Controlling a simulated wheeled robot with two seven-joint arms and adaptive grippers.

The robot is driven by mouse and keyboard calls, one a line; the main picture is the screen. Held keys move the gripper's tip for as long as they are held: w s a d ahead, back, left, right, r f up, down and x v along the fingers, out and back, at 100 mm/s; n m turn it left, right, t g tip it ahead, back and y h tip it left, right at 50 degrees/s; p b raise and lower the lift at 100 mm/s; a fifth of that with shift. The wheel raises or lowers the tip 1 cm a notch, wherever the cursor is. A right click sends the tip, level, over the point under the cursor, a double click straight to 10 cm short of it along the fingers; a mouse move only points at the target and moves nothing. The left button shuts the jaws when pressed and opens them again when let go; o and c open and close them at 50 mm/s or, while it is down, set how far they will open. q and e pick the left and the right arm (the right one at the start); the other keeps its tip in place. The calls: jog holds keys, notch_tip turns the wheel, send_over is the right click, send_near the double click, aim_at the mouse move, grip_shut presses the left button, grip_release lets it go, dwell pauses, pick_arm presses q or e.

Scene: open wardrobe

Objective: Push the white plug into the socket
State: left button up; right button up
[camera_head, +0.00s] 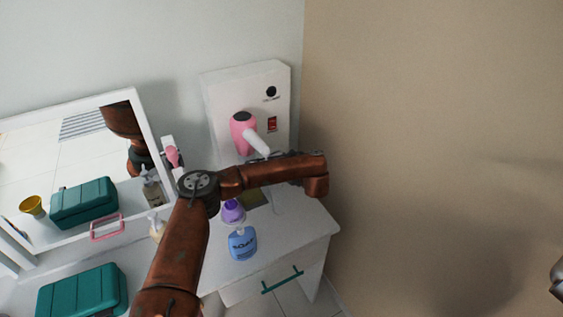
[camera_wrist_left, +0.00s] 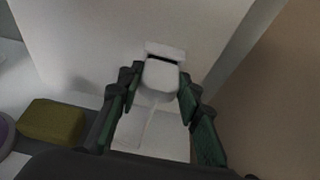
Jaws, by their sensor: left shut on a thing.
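The white plug (camera_wrist_left: 160,80) sits between the fingertips of my left gripper (camera_wrist_left: 160,76) in the left wrist view. The fingers are shut on its sides, and a thin pale cord hangs below it. Just beyond the plug is the white socket (camera_wrist_left: 166,49) on a white panel, with a dark gap between them. I cannot tell whether any prongs are in the socket. In the head view my left arm reaches across the table to the panel and hides the plug, socket and gripper jaws.
The white panel (camera_head: 222,92) holds a pink hair dryer (camera_head: 240,127). A blue bottle (camera_head: 242,244) and a purple bottle (camera_head: 232,211) stand below my arm. A yellow-green block (camera_wrist_left: 52,122) lies left of the gripper. A beige wall (camera_head: 430,120) borders the right.

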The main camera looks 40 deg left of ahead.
pick_arm(q)
jog(key=shift+a, duration=0.25)
jog(key=o, duration=1.4)
jog(key=shift+w, duration=0.1)
jog(key=v, duration=1.2)
